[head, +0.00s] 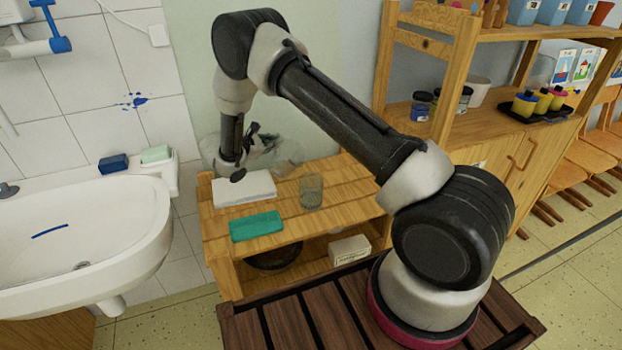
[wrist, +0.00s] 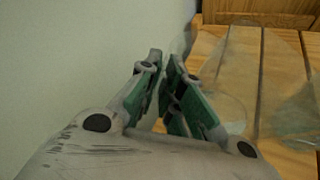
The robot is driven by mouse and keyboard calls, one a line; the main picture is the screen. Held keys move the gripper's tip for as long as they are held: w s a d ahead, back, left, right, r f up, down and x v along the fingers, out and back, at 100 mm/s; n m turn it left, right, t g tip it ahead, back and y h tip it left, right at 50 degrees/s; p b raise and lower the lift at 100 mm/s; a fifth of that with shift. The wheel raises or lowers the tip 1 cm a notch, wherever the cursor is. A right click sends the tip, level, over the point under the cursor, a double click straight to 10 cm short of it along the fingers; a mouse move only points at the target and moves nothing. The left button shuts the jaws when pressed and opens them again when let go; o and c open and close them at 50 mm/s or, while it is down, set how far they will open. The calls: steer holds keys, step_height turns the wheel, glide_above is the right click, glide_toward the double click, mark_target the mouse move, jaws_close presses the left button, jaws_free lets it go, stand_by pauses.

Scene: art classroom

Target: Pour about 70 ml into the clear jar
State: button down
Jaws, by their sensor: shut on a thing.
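My gripper (head: 256,140) is above the back left of a small wooden stand. It is shut on a clear, see-through vessel (head: 284,152), whose outline is faint. The wrist view shows the gripper's green-padded fingers (wrist: 164,72) close together, with the vessel's clear wall (wrist: 232,105) to their right. I cannot tell its exact tilt or how much liquid it holds. The clear jar (head: 311,192) stands upright on the stand, in front and to the right of the vessel, apart from my gripper. I cannot make out any liquid level in the jar.
On the stand's wooden top (head: 345,185), a white block (head: 244,188) lies under my gripper and a teal block (head: 256,226) lies at the front. A sink (head: 90,235) is at left. A wooden shelf unit (head: 480,150) stands at right. The wall is close behind.

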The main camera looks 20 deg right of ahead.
steer(key=shift+w+a+f+n, duration=0.2)
steer(key=shift+w+f+n, duration=0.1)
steer(key=shift+w+f, duration=0.2)
steer(key=shift+w+a+f+n+g+h, duration=0.25)
steer(key=shift+w+f+n+g, duration=0.45)
steer(key=shift+f+n, duration=0.25)
steer(key=shift+w+a+f+n+g+h, duration=0.15)
steer(key=shift+w+f+n+g+h, duration=0.1)
steer(key=shift+w+f+n+g, duration=0.6)
steer(key=shift+s, duration=0.15)
